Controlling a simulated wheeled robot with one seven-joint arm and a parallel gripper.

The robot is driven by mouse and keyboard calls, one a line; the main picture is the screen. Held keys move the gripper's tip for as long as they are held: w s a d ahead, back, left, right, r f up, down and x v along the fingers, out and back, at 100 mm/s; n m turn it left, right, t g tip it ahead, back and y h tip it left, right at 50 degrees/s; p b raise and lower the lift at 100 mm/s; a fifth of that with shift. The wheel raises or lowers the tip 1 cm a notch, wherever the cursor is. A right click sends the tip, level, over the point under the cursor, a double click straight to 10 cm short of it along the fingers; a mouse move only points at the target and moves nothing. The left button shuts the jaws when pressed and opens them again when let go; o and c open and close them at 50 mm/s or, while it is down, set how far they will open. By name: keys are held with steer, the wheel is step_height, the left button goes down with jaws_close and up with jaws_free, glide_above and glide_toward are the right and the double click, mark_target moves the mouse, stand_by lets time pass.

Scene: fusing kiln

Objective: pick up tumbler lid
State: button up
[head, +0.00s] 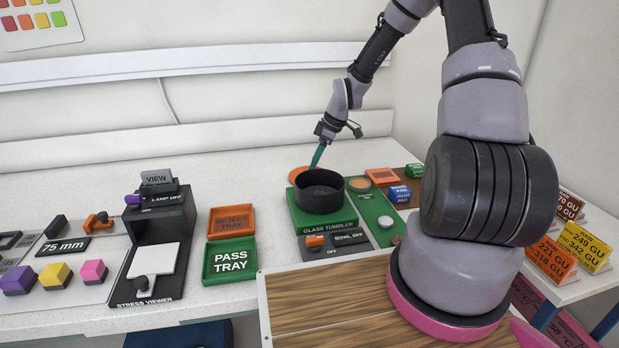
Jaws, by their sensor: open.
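A round orange disc that looks like the tumbler lid (299,174) lies behind and to the left of the black tumbler bowl (319,200), which partly hides it. The bowl is uncovered and sits on the green glass tumbler base (323,230). My gripper (315,165) points down with teal fingers, its tips at or just above the right part of the orange disc, behind the bowl's rim. It is open and holds nothing that I can see. I cannot tell whether the tips touch the disc.
A control strip with an orange switch (315,241) fronts the base. Right of it stands a green panel with a round orange piece (359,184). The orange reject tray (232,221) and green pass tray (230,262) lie left.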

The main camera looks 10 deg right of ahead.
steer(key=x, duration=0.3)
steer(key=shift+a, duration=0.15)
jaws_close()
